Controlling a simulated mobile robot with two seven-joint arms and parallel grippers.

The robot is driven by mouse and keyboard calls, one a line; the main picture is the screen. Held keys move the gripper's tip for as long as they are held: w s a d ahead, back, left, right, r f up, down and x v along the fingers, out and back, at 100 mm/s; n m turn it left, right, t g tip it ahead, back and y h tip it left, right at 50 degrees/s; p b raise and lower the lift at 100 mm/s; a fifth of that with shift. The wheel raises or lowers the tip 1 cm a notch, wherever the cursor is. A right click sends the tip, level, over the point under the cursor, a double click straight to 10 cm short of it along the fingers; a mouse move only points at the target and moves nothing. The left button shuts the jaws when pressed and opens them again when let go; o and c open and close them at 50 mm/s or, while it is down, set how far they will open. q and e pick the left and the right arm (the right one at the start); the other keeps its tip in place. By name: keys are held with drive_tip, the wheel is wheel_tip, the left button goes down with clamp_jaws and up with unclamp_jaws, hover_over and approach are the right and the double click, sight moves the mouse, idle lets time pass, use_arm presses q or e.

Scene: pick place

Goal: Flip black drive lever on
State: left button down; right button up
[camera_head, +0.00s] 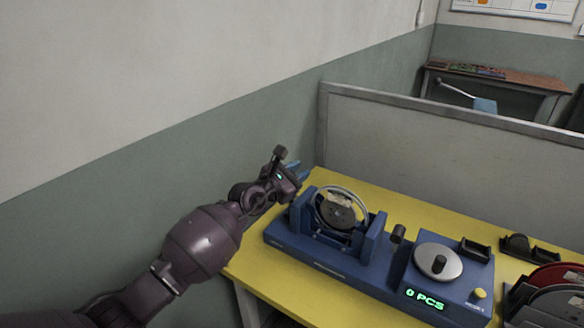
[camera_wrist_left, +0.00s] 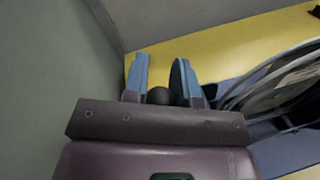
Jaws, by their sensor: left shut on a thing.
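The black drive lever's round dark end (camera_wrist_left: 158,96) shows between the blue fingers of my left gripper (camera_wrist_left: 160,68) in the left wrist view. The gripper is shut on it. In the head view my left gripper (camera_head: 293,168) is at the left end of the blue machine (camera_head: 330,262), just left of its upright reel (camera_head: 342,210). The lever is hidden there behind the gripper. The reel also shows at the right of the left wrist view (camera_wrist_left: 280,88). My right gripper is not in view.
Red and dark discs (camera_head: 560,285) stand at the right. A grey partition (camera_head: 440,135) is behind; a wall is left.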

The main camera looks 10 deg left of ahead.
use_arm(q)
drive_tip(key=shift+a, duration=0.1)
drive_tip(key=c, duration=0.9)
unclamp_jaws()
drive_tip(key=shift+a, duration=0.1)
drive_tip(key=shift+s, duration=0.1)
drive_tip(key=shift+s+a, duration=0.1)
drive_tip(key=shift+s, duration=0.1)
drive_tip(key=p+v, duration=0.2)
drive_tip(key=v, duration=0.8)
